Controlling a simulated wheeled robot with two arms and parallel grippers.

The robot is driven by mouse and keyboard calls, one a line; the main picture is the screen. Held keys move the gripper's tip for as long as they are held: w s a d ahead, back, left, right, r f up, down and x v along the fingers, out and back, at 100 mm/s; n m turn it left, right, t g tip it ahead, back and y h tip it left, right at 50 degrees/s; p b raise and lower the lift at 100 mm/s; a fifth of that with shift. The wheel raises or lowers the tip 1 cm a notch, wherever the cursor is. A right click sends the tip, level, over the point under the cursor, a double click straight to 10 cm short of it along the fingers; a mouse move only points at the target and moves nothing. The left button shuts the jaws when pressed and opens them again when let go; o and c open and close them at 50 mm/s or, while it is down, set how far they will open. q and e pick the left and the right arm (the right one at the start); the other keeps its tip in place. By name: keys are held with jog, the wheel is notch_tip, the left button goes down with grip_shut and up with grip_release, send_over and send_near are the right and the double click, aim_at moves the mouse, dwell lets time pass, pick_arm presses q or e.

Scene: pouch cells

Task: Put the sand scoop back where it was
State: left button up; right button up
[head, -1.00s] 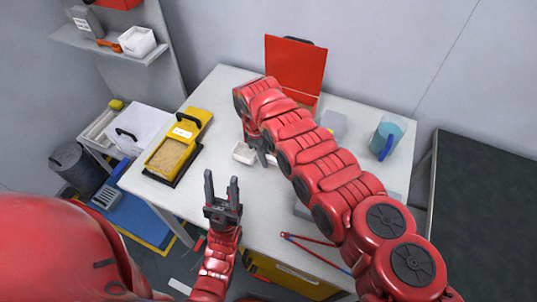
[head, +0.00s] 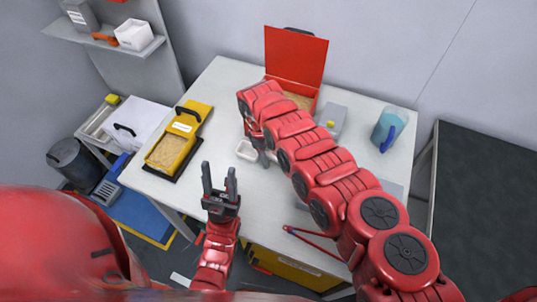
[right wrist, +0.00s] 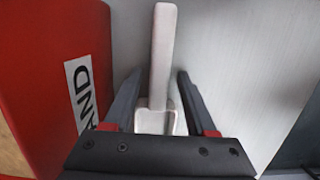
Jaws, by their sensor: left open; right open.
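The white sand scoop (head: 247,150) lies on the table in the head view, partly hidden by my right arm. In the right wrist view its pale handle (right wrist: 162,50) and its bowl (right wrist: 155,121) show between the two dark fingers. My right gripper (right wrist: 156,90) is open around the scoop, with gaps on both sides. In the head view its fingers (head: 264,158) point down beside the scoop. My left gripper (head: 219,180) is open and empty near the table's front edge. A red box (right wrist: 45,85) with a partly visible label ending in "AND" stands left of the scoop.
The red box's raised lid (head: 296,55) shows behind my right arm, with sand inside the box. A yellow sand-filled case (head: 188,118) lies at the left. A blue jug (head: 386,128) and a grey box (head: 333,113) stand at the right. The table (head: 225,90) is clear at back left.

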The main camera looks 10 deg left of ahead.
jog(key=shift+r, duration=0.25)
notch_tip(320, 180, up, 12)
jog(key=a+b, duration=0.2)
jog(key=shift+w+f, duration=0.15)
jog(key=shift+w, duration=0.05)
